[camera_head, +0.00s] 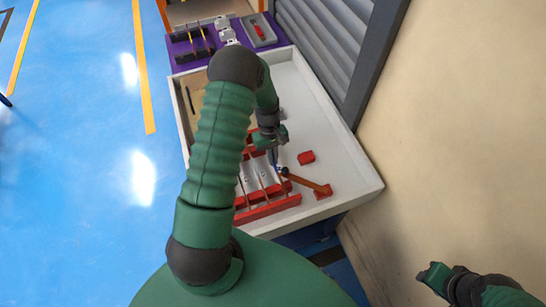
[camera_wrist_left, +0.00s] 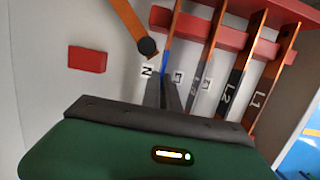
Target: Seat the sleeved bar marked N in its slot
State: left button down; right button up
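A copper bar with a blue sleeve (camera_wrist_left: 167,58) stands out in the left wrist view beside the white N label (camera_wrist_left: 147,71). Its far part crosses the red slotted rail (camera_wrist_left: 204,29); I cannot tell whether it sits fully down in a slot. My left gripper (camera_wrist_left: 163,84) has its dark fingers close together at the blue sleeve, apparently shut on it. In the head view the left gripper (camera_head: 276,160) is over the right side of the red rack (camera_head: 268,209). My right gripper (camera_head: 432,277) is far off at the lower right, empty.
Several sleeved bars lie side by side in the rack, near labels such as L2 (camera_wrist_left: 227,93) and L1 (camera_wrist_left: 258,98). A copper lever with a black pivot (camera_wrist_left: 147,46) lies close beside the N bar. A loose red block (camera_head: 306,157) sits on the white tray (camera_head: 362,183).

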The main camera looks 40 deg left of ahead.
pick_arm(q)
jog(key=shift+f+b, duration=0.5)
jog(key=shift+f, duration=0.25)
jog(key=c, duration=1.5)
grip_release()
jog(key=shift+r, duration=0.1)
jog(key=shift+c, duration=0.2)
jog(key=b+v, duration=0.1)
jog(key=v, duration=1.5)
jog(key=shift+r, duration=0.35)
jog(key=shift+w+a, duration=0.1)
